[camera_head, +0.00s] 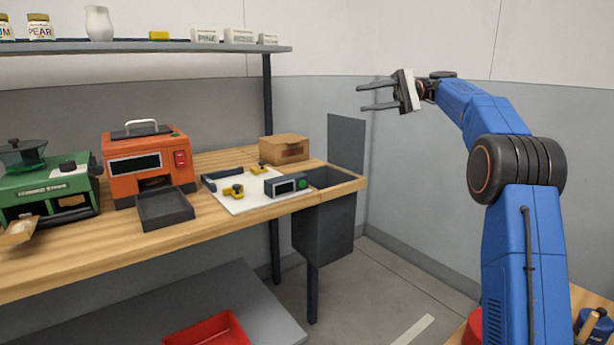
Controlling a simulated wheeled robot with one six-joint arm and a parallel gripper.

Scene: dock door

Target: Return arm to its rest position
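My gripper (378,96) is at the end of my blue arm, in the upper right of the head view. Its two dark fingers point left and stand apart, with nothing between them. It hangs in free air in front of the grey wall, higher than the workbench (110,246) and to the right of it. My arm rises from the lower right and bends left at a black joint. No object touches the gripper.
The bench holds a green machine (48,187), an orange machine (146,160), a black tray (165,209), a white mat (236,205) with tools, and a cardboard box (284,149). A shelf (150,46) hangs above. A red bin (208,330) sits below.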

